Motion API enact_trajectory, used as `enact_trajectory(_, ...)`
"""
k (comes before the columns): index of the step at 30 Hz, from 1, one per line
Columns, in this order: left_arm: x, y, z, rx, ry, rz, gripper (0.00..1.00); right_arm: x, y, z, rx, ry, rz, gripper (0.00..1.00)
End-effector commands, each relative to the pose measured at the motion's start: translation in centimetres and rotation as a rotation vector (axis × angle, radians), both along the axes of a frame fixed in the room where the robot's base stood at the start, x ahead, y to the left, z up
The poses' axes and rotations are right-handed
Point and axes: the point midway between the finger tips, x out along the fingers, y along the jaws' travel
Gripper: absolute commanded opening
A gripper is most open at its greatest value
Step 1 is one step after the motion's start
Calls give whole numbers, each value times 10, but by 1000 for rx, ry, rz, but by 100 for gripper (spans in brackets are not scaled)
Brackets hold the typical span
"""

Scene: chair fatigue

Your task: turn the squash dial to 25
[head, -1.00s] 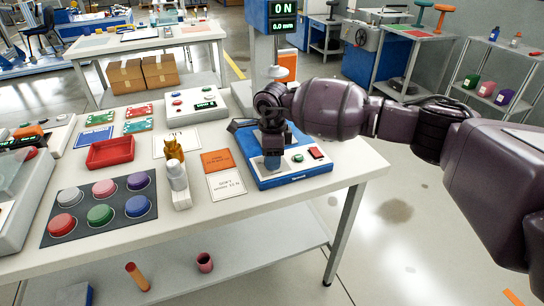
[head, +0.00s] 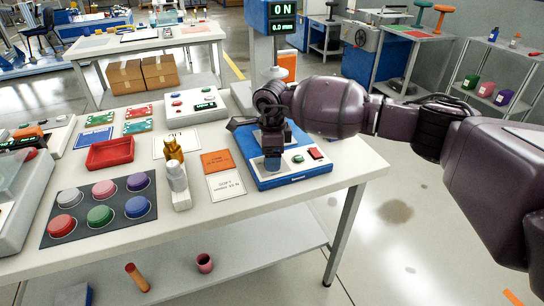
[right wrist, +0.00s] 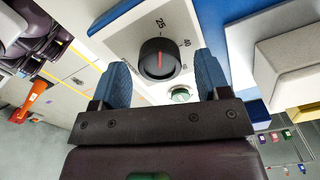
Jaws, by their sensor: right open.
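The squash dial (right wrist: 158,62) is a round black knob with a red pointer line, on a white panel with a printed scale. In the right wrist view, 25 is printed above the knob and 40 at its upper right. The red line runs nearly up and down in that view; I cannot tell its exact reading. My right gripper (right wrist: 162,82) is open, with a blue finger on either side of the knob in view; contact is not visible. In the head view my right gripper (head: 272,158) points down over the blue-framed device (head: 293,183) and hides the dial. My left gripper is not in view.
On the device, right of my gripper, are a green button (head: 297,158) and a red switch (head: 316,153). Orange (head: 217,161) and white (head: 226,185) cards lie to its left. The bench's front right corner is clear.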

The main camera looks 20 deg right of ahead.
Motion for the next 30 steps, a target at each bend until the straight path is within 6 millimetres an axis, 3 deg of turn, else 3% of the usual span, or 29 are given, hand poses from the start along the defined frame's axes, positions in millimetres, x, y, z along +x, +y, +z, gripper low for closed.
enact_trajectory(9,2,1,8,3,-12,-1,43,1,0,59,0,-7,0,69)
enact_trajectory(15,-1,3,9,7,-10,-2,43,1,0,87,0,-5,0,69)
enact_trajectory(21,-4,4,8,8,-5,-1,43,0,0,100,-1,-2,0,69)
enact_trajectory(30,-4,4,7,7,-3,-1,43,0,0,101,0,-1,0,69)
